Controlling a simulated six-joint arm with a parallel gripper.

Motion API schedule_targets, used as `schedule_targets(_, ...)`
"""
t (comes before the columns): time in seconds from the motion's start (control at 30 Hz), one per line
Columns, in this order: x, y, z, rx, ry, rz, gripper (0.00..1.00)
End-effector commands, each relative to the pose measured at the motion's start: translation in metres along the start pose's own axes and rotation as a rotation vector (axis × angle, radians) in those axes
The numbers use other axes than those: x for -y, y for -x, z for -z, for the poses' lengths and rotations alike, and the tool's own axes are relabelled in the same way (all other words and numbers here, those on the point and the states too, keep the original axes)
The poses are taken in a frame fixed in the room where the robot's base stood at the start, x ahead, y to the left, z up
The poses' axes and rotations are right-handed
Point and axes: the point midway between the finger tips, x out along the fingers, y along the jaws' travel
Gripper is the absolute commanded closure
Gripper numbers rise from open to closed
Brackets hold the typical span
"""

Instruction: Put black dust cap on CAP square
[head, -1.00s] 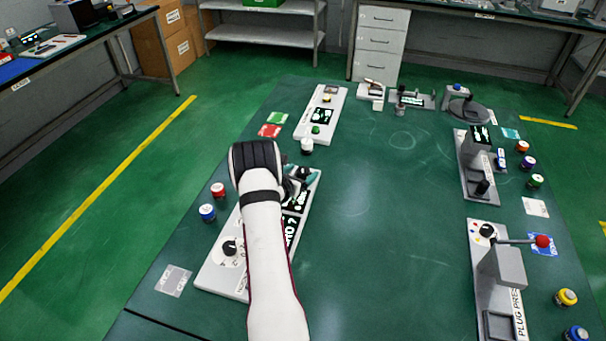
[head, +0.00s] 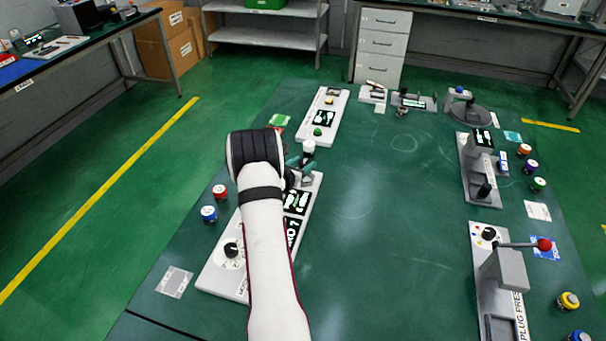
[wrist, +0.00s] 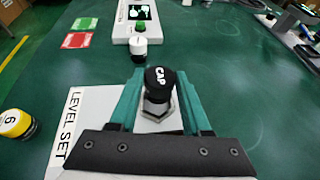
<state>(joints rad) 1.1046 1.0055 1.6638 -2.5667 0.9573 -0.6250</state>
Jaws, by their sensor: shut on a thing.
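The black dust cap (wrist: 160,84), marked CAP in white, is between the teal fingers of my gripper (wrist: 160,78) in the wrist view. My gripper is shut on it. A grey hex nut (wrist: 153,109) shows just below the cap; I cannot tell whether they touch. In the head view my gripper (head: 303,163) is at the far end of the white level-set panel (head: 222,272), partly hidden by my arm, and the cap is not clear there. A pale grey square (head: 174,281) lies on the table at the near left; its lettering is too small to read.
A white-and-black jar (wrist: 139,48) stands just beyond my gripper, before another white panel (wrist: 145,14). Green (wrist: 85,23) and red (wrist: 76,40) squares lie left of it. Red and blue jars stand left of the near panel. The table's middle is clear; machines line its right side.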

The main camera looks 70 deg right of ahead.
Motion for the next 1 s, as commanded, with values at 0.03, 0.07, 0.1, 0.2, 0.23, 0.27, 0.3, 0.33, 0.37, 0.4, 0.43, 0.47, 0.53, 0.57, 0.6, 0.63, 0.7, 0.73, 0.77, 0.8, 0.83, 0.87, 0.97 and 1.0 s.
schedule_targets(0.03, 0.0, 0.006, -0.015, 0.004, -0.003, -0.001, 1.0)
schedule_targets(0.07, 0.0, 0.009, -0.022, 0.003, -0.002, -0.001, 1.0)
schedule_targets(0.1, 0.0, 0.012, -0.03, 0.003, -0.003, 0.0, 1.0)
schedule_targets(0.2, 0.0, 0.019, -0.046, 0.002, -0.001, 0.0, 1.0)
schedule_targets(0.23, 0.0, 0.02, -0.049, 0.002, -0.001, 0.0, 1.0)
schedule_targets(0.27, 0.0, 0.021, -0.051, 0.001, -0.001, 0.0, 1.0)
schedule_targets(0.3, 0.0, 0.022, -0.053, 0.0, -0.001, 0.0, 1.0)
schedule_targets(0.33, -0.001, 0.023, -0.053, -0.001, 0.0, -0.001, 1.0)
schedule_targets(0.37, -0.002, 0.024, -0.053, -0.001, 0.001, -0.001, 1.0)
schedule_targets(0.4, -0.006, 0.028, -0.051, -0.001, 0.002, -0.003, 1.0)
schedule_targets(0.43, -0.01, 0.032, -0.049, -0.001, 0.003, -0.005, 1.0)
schedule_targets(0.47, -0.015, 0.036, -0.046, -0.002, 0.003, -0.006, 1.0)
schedule_targets(0.53, -0.031, 0.054, -0.036, -0.002, 0.006, -0.011, 1.0)
schedule_targets(0.57, -0.039, 0.063, -0.031, -0.001, 0.006, -0.013, 1.0)
schedule_targets(0.6, -0.048, 0.077, -0.023, -0.002, 0.007, -0.014, 1.0)
schedule_targets(0.63, -0.056, 0.088, -0.017, -0.001, 0.007, -0.015, 1.0)
schedule_targets(0.7, -0.072, 0.118, -0.001, -0.002, 0.01, -0.017, 1.0)
schedule_targets(0.73, -0.078, 0.132, 0.006, -0.002, 0.01, -0.017, 1.0)
schedule_targets(0.77, -0.084, 0.148, 0.014, -0.002, 0.012, -0.018, 1.0)
schedule_targets(0.8, -0.089, 0.17, 0.024, -0.001, 0.011, -0.018, 1.0)
schedule_targets(0.83, -0.093, 0.186, 0.032, -0.001, 0.011, -0.017, 1.0)
schedule_targets(0.87, -0.095, 0.204, 0.04, 0.0, 0.01, -0.017, 1.0)
schedule_targets(0.97, -0.093, 0.26, 0.063, 0.0, 0.009, -0.012, 1.0)
schedule_targets(1.0, -0.089, 0.279, 0.07, 0.001, 0.007, -0.01, 1.0)
